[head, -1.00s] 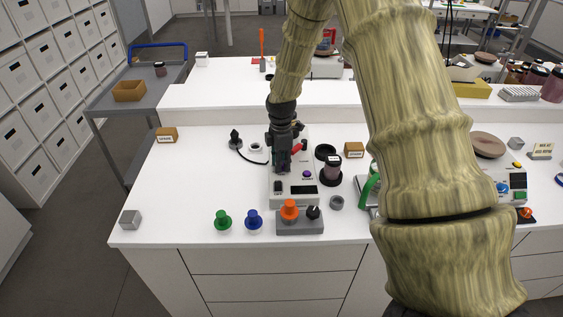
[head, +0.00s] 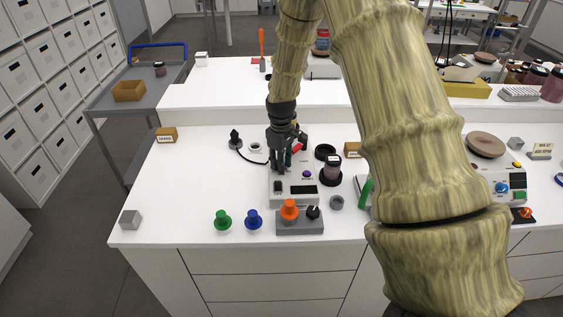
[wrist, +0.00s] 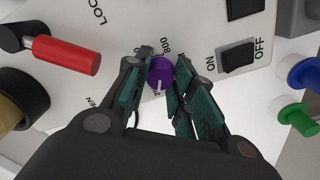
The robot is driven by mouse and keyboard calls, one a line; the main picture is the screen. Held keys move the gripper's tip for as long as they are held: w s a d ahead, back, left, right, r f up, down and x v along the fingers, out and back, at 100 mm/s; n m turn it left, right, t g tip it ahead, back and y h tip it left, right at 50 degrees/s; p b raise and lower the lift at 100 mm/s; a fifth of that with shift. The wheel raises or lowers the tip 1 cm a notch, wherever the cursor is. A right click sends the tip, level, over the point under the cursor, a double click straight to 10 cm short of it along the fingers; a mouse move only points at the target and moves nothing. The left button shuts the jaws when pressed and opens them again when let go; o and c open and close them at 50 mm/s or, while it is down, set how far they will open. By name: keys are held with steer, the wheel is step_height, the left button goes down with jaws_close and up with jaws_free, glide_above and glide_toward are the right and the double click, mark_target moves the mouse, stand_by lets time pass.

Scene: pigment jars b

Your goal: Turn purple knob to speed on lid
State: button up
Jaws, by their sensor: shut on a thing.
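The purple knob (wrist: 160,72) has a white pointer line and sits on the white device panel between printed speed numbers, one of which reads 800. My gripper (wrist: 160,80) has one finger on each side of the knob and is shut on it. In the head view my gripper (head: 280,170) reaches down onto the white device (head: 292,199), and its fingers hide the spot it grips. A small purple round part (head: 306,174) shows right of the fingers there; I cannot tell whether it is the same knob.
A red lever (wrist: 66,55) by LOCK and a black ON/OFF switch (wrist: 238,57) flank the knob. A dark jar (head: 332,168) stands right of the device. In front are a grey box with an orange knob (head: 289,208), a blue knob (head: 253,219) and a green knob (head: 223,219).

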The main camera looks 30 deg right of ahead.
steer(key=m, duration=0.6)
steer(key=shift+d+r+m, duration=0.15)
steer(key=shift+m, duration=0.15)
steer(key=m, duration=0.6)
steer(key=shift+p, duration=0.3)
steer(key=o, duration=1)
steer(key=shift+o, duration=0.3)
steer(key=shift+s, duration=0.1)
step_height(320, 180, up, 12)
